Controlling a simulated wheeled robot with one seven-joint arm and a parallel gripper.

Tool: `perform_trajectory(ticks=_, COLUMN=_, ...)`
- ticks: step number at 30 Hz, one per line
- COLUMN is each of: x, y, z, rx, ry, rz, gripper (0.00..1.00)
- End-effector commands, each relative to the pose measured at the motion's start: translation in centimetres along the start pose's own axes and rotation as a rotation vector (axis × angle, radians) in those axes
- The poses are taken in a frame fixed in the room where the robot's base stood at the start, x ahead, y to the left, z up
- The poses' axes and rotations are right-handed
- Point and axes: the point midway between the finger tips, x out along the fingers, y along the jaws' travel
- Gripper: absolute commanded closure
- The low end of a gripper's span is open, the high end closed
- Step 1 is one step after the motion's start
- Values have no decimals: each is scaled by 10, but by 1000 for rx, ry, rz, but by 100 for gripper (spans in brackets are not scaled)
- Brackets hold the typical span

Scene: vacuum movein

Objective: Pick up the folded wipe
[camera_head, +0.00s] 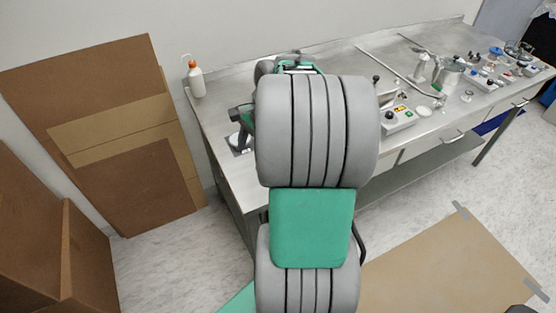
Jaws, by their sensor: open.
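My arm, grey and green, fills the middle of the view and hides part of the steel bench (225,172). The dark end of my gripper (240,126) shows just left of the arm, over the left part of the bench. It is open; its fingers are small and partly hidden. A small white patch, probably the folded wipe (239,141), lies on a darker square at the bench's left end, just below the gripper. I cannot tell whether the gripper touches it.
A white bottle with an orange band (196,80) stands at the bench's back left corner. A control box (398,120) and several metal and glass parts stand to the right. Brown boards (110,130) lean on the wall; a tan sheet (440,265) lies on the floor.

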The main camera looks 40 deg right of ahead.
Motion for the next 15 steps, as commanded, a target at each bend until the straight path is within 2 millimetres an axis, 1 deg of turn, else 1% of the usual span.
perform_trajectory(ticks=1, x=-9, y=10, z=-38, rx=201, ry=-33, rz=-7, gripper=36)
perform_trajectory(ticks=3, x=-12, y=24, z=-74, rx=425, ry=-71, rz=-16, gripper=36)
perform_trajectory(ticks=6, x=-14, y=40, z=-105, rx=622, ry=-107, rz=-25, gripper=36)
perform_trajectory(ticks=9, x=-7, y=46, z=-114, rx=693, ry=-122, rz=-27, gripper=36)
perform_trajectory(ticks=15, x=21, y=44, z=-111, rx=696, ry=-121, rz=-26, gripper=36)
